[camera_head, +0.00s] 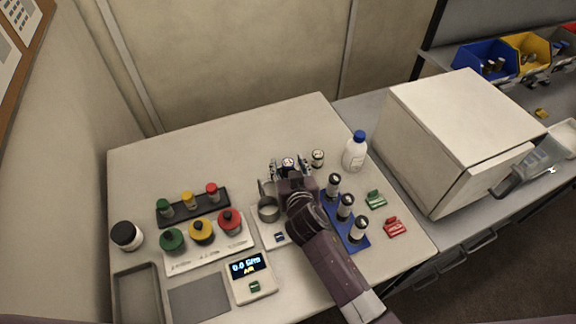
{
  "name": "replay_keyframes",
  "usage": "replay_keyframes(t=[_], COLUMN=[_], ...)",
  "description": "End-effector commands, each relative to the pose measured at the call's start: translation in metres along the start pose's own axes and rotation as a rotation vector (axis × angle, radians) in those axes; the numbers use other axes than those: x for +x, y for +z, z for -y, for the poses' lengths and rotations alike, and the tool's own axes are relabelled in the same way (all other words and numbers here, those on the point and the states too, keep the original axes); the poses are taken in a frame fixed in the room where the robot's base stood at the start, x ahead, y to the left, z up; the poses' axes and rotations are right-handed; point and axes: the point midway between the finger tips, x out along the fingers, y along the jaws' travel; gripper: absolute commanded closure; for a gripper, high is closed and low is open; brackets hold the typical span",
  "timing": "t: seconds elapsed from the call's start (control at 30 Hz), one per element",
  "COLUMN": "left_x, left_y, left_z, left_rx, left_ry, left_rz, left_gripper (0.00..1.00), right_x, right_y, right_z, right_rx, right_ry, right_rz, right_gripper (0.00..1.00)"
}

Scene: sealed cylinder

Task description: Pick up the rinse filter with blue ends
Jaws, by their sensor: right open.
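A small cylinder with a bluish end and a white label (288,161), which looks like the rinse filter with blue ends, stands near the back of the table. My right gripper (289,168) reaches it from the front, with its fingers open on either side of the cylinder. I cannot tell whether they touch it. The gripper hides the cylinder's lower part. A similar small cylinder with a pale label (317,158) stands just to the right, apart from the gripper. My left gripper is not in view.
A white bottle with a blue cap (354,153) stands to the right. A blue rack (349,240) holds dark vials beside my right forearm. A metal cup (268,210) is close on the left. The table's back left (190,150) is clear.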

Motion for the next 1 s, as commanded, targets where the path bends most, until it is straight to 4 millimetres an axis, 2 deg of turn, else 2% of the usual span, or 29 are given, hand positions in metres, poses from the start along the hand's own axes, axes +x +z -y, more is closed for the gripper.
replay_keyframes(t=[0.2,0.6,1.0], left_x=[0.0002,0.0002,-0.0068], left_y=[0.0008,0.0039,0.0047], left_z=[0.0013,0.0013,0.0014], left_rx=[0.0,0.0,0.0], left_ry=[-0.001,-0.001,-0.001], left_rz=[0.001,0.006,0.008], left_gripper=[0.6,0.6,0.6], right_x=[0.0004,0.0001,-0.0028], right_y=[0.0006,0.0003,-0.0069], right_z=[0.0,0.0,0.0001], right_rx=[0.0,0.0,0.0], right_ry=[0.0,0.0,0.0], right_rz=[0.001,0.0,0.0], right_gripper=[0.54,0.96,0.96])
